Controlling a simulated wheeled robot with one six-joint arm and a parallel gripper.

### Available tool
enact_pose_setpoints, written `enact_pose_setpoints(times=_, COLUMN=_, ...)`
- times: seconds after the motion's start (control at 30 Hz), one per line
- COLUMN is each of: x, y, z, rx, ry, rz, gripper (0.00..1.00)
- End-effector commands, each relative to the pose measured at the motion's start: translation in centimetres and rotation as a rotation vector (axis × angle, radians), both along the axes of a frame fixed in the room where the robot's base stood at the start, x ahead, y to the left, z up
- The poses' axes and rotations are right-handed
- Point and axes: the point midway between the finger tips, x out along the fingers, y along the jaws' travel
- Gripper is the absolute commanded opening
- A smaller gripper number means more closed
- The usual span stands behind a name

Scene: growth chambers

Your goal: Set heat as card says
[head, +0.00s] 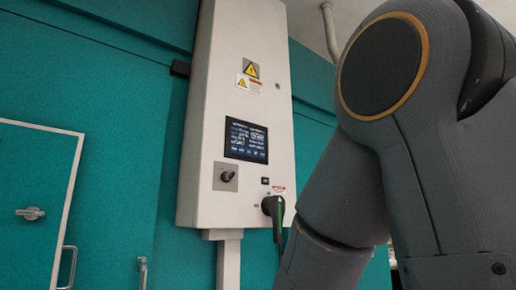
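A tall white control cabinet (238,105) is mounted on the teal wall. Its dark screen (246,140) shows lines of white text too small to read. Below the screen on the left is a small dark knob (226,176) on a grey plate. To the right is a larger black rotary handle (274,207) with a green mark and a red and white label above it. No card can be made out. My arm fills the right side and passes close to the cabinet's right edge in the picture. My gripper is out of view.
A white-framed teal door (30,190) with a lever handle (31,213) stands at the left. Metal pull handles (68,265) show at the bottom left. A white post (229,262) runs down below the cabinet. Yellow warning labels (250,69) are on the cabinet front.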

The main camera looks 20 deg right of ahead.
Motion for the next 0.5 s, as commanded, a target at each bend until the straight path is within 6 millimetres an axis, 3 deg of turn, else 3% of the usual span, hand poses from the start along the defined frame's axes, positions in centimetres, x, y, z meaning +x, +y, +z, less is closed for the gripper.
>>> enact_pose_setpoints(times=0.03, x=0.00, y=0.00, z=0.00, rx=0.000, ry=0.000, rz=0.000, gripper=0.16)
enact_pose_setpoints(times=0.13, x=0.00, y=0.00, z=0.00, rx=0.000, ry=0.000, rz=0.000, gripper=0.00)
enact_pose_setpoints(times=0.5, x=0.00, y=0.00, z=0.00, rx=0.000, ry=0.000, rz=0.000, gripper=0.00)
